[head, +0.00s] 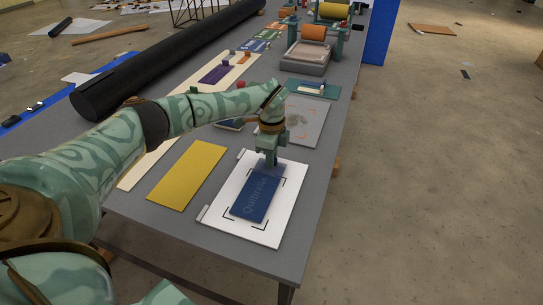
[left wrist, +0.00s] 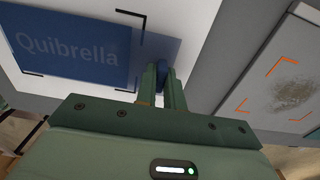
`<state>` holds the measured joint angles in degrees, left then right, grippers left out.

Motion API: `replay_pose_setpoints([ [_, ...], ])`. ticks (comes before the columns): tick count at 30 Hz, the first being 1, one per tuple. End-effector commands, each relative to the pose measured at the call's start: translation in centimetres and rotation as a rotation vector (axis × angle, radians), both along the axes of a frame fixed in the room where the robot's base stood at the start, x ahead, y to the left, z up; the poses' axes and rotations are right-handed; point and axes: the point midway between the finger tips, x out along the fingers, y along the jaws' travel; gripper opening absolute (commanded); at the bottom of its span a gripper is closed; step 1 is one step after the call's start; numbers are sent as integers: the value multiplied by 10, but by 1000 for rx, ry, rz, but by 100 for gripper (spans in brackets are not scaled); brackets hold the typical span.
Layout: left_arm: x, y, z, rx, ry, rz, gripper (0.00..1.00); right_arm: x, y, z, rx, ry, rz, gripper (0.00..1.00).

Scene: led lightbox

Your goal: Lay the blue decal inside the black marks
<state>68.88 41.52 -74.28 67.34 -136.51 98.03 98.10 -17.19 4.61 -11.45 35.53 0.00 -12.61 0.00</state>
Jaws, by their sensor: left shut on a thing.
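The blue decal (head: 256,198), with pale "Quibrella" lettering, is over the white board (head: 284,228) with black corner marks (head: 229,213). In the left wrist view the decal (left wrist: 75,45) has a paler, see-through end near my fingers, reaching past the black mark (left wrist: 130,14) on that side. My left gripper (head: 270,160) is shut on a small blue tab (left wrist: 162,70) at the decal's far end. I cannot tell whether the decal touches the board or hangs just above it. My right gripper is not in view.
A yellow panel (head: 187,175) lies left of the board. Behind it, a grey plate (head: 312,120) has orange marks and a smudge. A long black roll (head: 165,60) lies along the table's left side. The table ends just right of the board.

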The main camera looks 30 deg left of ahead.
Motion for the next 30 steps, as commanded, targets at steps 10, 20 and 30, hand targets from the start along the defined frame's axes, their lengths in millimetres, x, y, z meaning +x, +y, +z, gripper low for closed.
replay_pose_setpoints([
  [10,0,-1,0,-1,0,-1,0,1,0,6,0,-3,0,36],
  [20,0,0,-1,0,0,0,0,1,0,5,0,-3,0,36],
  [30,0,0,-6,0,1,0,13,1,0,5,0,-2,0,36],
])
